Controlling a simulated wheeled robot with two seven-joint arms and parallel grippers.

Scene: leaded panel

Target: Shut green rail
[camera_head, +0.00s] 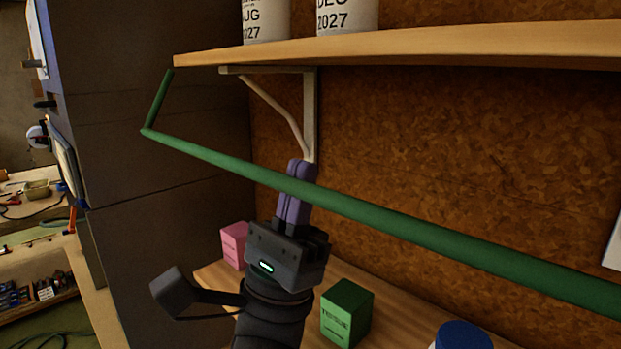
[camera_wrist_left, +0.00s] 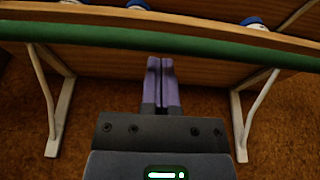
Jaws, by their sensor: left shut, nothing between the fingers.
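The green rail (camera_head: 340,203) is a long round bar running from the upper left to the lower right in the head view. At its left end a short green arm rises to the wooden shelf. The rail also crosses the top of the left wrist view (camera_wrist_left: 90,35). My left gripper (camera_head: 300,180) has purple fingers pressed together with nothing between them. In the head view the rail passes in front of the fingers. In the left wrist view the fingertips (camera_wrist_left: 160,62) are just below the rail; I cannot tell whether they touch it. My right gripper is not in view.
The wooden shelf (camera_head: 420,42) on white brackets (camera_head: 309,110) carries white containers (camera_head: 347,15). Below are a pink box (camera_head: 234,243), a green box (camera_head: 347,312) and a blue lid (camera_head: 463,336) on a wooden surface. A cork wall stands behind and a dark panel (camera_head: 150,110) at left.

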